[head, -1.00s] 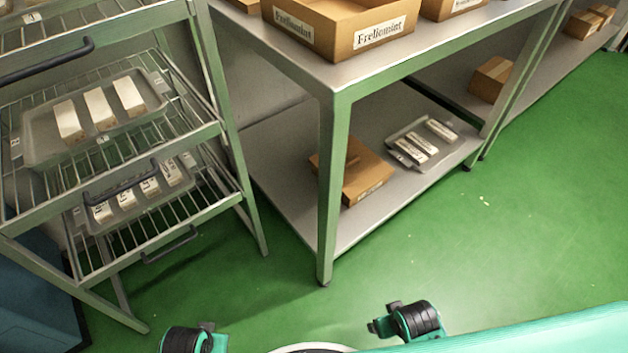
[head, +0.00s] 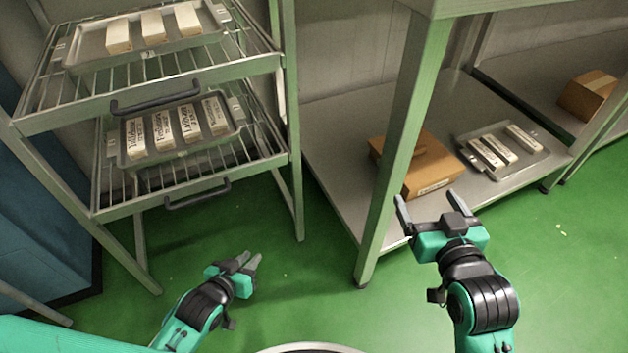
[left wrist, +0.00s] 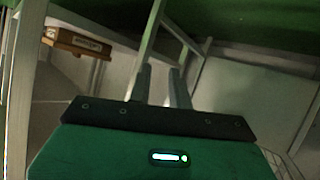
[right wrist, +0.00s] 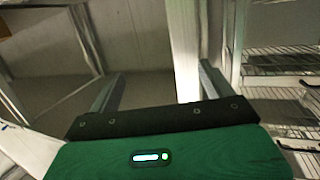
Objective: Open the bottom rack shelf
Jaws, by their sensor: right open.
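The bottom rack shelf (head: 145,204) is a wire shelf at the left in the head view. It sits pushed in, level with the shelf above, and its dark handle (head: 197,193) is on its front rail. A grey tray with several white labelled bars rests on it. My left gripper (head: 252,261) is below and right of that handle, apart from it, with a narrow gap between its empty fingers (left wrist: 162,85). My right gripper (head: 443,202) is wide open and empty in front of the table's lower shelf. The right wrist view shows rack shelves (right wrist: 285,95) at its right edge.
The upper rack shelf (head: 160,88) has its own handle (head: 155,96) and a tray of white bars. A table leg (head: 395,150) stands right of the rack. A cardboard box (head: 425,165) and a tray (head: 510,168) lie on the table's lower shelf. Green floor before the rack is clear.

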